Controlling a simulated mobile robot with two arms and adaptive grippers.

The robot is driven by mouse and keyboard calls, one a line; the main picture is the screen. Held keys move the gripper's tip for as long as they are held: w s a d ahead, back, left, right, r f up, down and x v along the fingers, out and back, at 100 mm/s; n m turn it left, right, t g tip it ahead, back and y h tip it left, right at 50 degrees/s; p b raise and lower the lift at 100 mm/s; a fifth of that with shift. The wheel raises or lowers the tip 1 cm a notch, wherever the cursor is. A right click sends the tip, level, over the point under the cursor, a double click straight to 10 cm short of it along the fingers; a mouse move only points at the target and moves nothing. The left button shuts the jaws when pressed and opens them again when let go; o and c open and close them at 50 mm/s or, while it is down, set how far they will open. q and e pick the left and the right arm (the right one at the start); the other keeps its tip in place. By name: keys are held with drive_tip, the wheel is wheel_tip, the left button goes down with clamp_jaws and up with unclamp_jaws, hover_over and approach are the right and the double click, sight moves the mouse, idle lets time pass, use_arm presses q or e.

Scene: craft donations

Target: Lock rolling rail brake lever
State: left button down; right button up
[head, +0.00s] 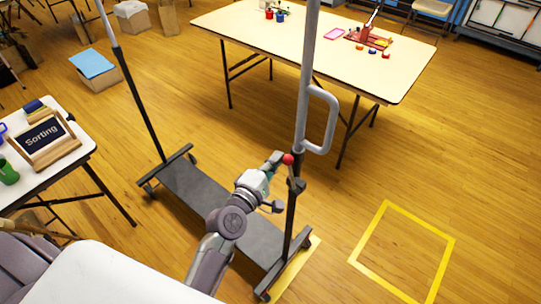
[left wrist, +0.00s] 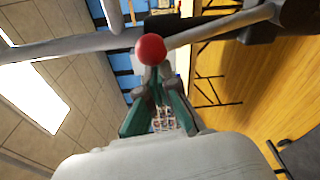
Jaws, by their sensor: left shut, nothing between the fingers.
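The rolling rail has a dark flat base (head: 215,203) on castors and two tall posts. Its near post (head: 306,80) carries a grey loop handle (head: 328,120). The brake lever's red ball knob (head: 288,159) is on this post below the handle. My left gripper (head: 275,160) is shut and empty, with its tips close beside the knob on its left. In the left wrist view the red knob (left wrist: 151,49) appears just beyond the closed fingertips (left wrist: 153,78); I cannot tell whether they touch. The lever's lower part is partly hidden. My right gripper is out of view.
A long cream table (head: 270,35) with craft items stands behind the rail. A smaller table (head: 60,172) with a "Sorting" sign (head: 47,139) is at left. A yellow floor outline (head: 448,262) lies right; more yellow marking shows under the rail base. Floor at right is clear.

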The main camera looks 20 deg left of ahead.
use_arm(q)
drive_tip(key=shift+w, duration=0.1)
idle(0.3)
drive_tip(key=s+d+f+m, duration=0.1)
drive_tip(key=s+d+m, duration=0.1)
drive_tip(key=d+m, duration=0.4)
drive_tip(key=s+d+f+m+t+h+p, duration=0.1)
drive_tip(key=s+d+m, duration=0.1)
drive_tip(key=d+m, duration=0.5)
drive_tip(key=shift+s+d+f+m+h, duration=0.2)
drive_tip(key=shift+s+d+m+h, duration=0.1)
drive_tip(key=shift+m, duration=0.8)
drive_tip(key=shift+p, duration=0.3)
